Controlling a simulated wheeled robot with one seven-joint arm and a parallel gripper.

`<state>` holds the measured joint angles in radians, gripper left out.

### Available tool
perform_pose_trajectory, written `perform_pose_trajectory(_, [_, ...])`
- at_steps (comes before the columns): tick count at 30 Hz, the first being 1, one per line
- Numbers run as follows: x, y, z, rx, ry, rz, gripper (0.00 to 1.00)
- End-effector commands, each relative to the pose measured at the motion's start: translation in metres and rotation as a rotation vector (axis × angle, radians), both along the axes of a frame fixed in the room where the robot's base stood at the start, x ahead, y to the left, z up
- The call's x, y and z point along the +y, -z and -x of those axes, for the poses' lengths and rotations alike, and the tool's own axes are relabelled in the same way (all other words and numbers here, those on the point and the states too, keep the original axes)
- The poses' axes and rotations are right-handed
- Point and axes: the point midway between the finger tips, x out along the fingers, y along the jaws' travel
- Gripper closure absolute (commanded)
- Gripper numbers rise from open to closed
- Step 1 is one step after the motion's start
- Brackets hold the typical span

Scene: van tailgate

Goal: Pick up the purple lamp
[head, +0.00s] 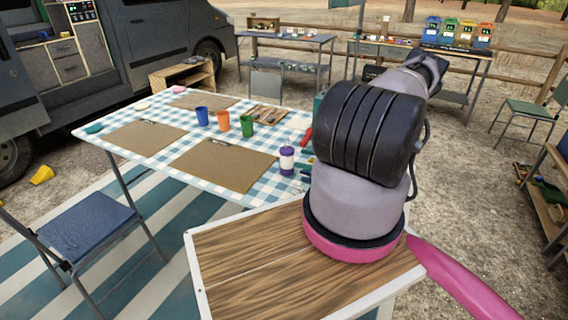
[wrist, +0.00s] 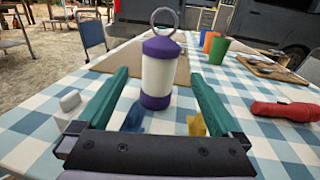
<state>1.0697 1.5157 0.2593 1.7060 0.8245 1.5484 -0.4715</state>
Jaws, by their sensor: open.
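The purple lamp (head: 287,160) stands upright on the checked tablecloth in the head view, near the table's right end. It has a white middle, purple cap and base. In the wrist view the lamp (wrist: 159,75) shows its ring handle on top and is centred between the fingers. My gripper (wrist: 159,84) is open, with one teal finger to each side of the lamp. Gaps show on both sides, so I see no contact. I cannot tell how far the fingertips reach past it. In the head view my arm hides most of the gripper.
A red torch (wrist: 283,110) lies right of the fingers in the wrist view; a small white item (wrist: 70,101) lies left. Brown clipboards (head: 222,164) and blue, orange and green cups (head: 247,125) share the table. A blue chair (head: 88,235) stands in front.

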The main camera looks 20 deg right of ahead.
Motion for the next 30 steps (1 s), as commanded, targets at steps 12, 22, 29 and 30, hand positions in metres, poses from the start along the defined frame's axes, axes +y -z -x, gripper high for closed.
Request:
perform_pose_trajectory(12, [0.038,0.000,-0.035,-0.001,-0.002,-0.001,0.00])
perform_pose_trajectory(22, [0.071,0.000,-0.065,-0.001,-0.004,-0.001,0.00])
perform_pose_trajectory(29, [0.077,0.000,-0.072,0.000,-0.001,0.000,0.00])
perform_pose_trajectory(30, [0.077,0.000,-0.071,0.000,-0.001,0.000,0.00])
